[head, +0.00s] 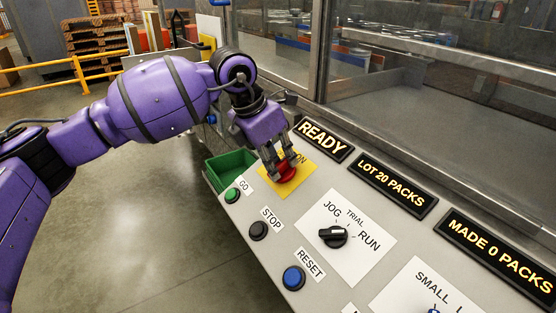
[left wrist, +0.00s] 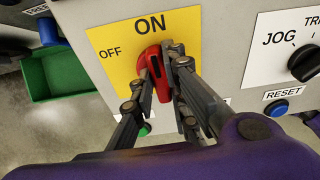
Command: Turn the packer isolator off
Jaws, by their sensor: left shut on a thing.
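The packer isolator is a red rotary handle (head: 288,174) on a yellow plate (head: 304,181) at the upper left of the sloped control panel. In the left wrist view the red handle (left wrist: 152,76) stands roughly upright, pointing up towards ON. OFF is printed to its upper left on the yellow plate (left wrist: 112,64). My left gripper (head: 282,165) reaches down from above and is shut on the handle, one finger on each side. The fingers (left wrist: 160,62) hide part of the handle's edges and lower end. My right gripper is not in view.
A green bin (head: 225,165) lies beside the panel's left edge. Near the handle are the GO button (head: 232,196), STOP button (head: 258,230), RESET button (head: 293,277) and JOG/TRIAL/RUN knob (head: 332,236). A READY display (head: 324,139) and the machine's glazed frame stand behind.

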